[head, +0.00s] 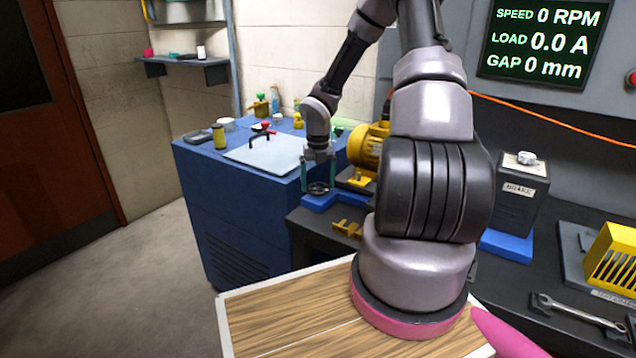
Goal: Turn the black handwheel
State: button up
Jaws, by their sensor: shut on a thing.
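The black handwheel (318,188) is a small dark ring low between my fingertips, just above a blue block at the left end of the dark bench. My gripper (318,186) points straight down over it, with one teal finger on each side of the wheel. The fingers are shut on the handwheel. The wheel is small in this view, and its angle cannot be read.
A yellow motor (368,148) stands close to the right of my gripper, partly behind my arm. A blue cabinet (235,215) with a pale plate (265,153) on top is to the left. A screen (545,42) reads 0 RPM, 0.0 A and 0 mm.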

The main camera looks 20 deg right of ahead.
aim_at(318, 187)
jog(key=o, duration=1)
notch_tip(318, 187, up, 11)
